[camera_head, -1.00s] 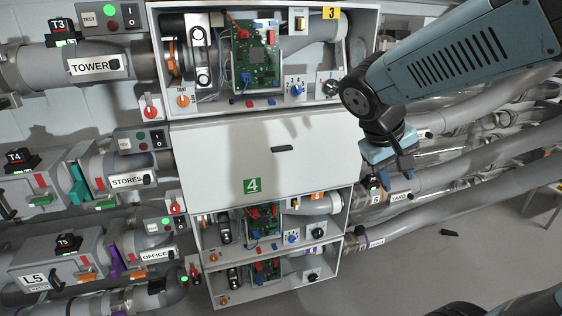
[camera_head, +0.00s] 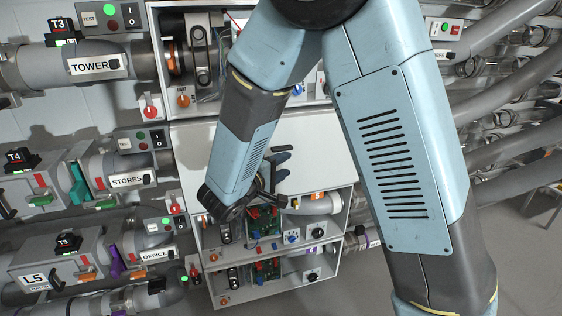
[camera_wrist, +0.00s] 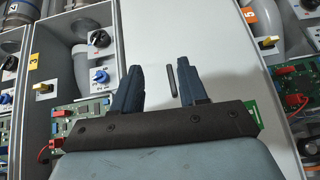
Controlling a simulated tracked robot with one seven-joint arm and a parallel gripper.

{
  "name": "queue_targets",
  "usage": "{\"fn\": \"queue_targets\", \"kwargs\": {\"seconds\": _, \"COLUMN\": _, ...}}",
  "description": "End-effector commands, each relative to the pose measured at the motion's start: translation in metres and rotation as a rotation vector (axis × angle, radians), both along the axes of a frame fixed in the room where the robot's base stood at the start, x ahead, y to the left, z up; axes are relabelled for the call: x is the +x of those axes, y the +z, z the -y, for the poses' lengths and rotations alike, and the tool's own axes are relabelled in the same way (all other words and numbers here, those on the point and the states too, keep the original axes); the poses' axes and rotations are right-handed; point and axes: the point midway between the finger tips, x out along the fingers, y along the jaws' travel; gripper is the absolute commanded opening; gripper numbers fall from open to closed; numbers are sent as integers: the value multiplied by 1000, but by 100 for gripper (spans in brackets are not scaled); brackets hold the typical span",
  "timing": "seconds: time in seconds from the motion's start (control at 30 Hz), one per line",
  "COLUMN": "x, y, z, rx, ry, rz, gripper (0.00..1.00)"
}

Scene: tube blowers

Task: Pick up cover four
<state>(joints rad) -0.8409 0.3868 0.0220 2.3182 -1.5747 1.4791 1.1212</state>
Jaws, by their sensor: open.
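Cover four (camera_head: 318,150) is a pale flat panel closing the middle box of the stack, with a short dark handle near its centre. My arm hides its left part and its green 4 label in the head view. In the wrist view the same cover (camera_wrist: 225,95) fills the middle. Its dark handle (camera_wrist: 172,79) shows between my two fingers, nearer the right one. My gripper (camera_wrist: 160,63) is open and empty, facing the cover. In the head view my gripper (camera_head: 279,167) is partly hidden behind my arm, close to the handle. I cannot tell whether it touches.
The open box three (camera_wrist: 55,90), with a circuit board and knobs, lies beside the cover at the left of the wrist view. Open box five (camera_wrist: 270,20) lies on the other side. Pipes (camera_head: 500,130) run at the right. A STORES pipe unit (camera_head: 125,180) stands at the left.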

Motion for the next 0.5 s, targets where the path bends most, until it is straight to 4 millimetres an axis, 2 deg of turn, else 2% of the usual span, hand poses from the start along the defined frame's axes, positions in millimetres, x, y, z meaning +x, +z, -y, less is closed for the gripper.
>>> {"fn": "queue_targets", "kwargs": {"seconds": 0.03, "x": 0, "y": -8, "z": -16, "rx": -17, "ry": 46, "rz": 17, "gripper": 43}}
{"fn": "queue_targets", "kwargs": {"seconds": 0.1, "x": 1, "y": -14, "z": -34, "rx": -28, "ry": 100, "rz": 42, "gripper": 43}}
{"fn": "queue_targets", "kwargs": {"seconds": 0.23, "x": 1, "y": -22, "z": -54, "rx": -38, "ry": 162, "rz": 72, "gripper": 43}}
{"fn": "queue_targets", "kwargs": {"seconds": 0.37, "x": 7, "y": -24, "z": -57, "rx": -40, "ry": 181, "rz": 83, "gripper": 43}}
{"fn": "queue_targets", "kwargs": {"seconds": 0.5, "x": 25, "y": -24, "z": -47, "rx": -40, "ry": 181, "rz": 83, "gripper": 43}}
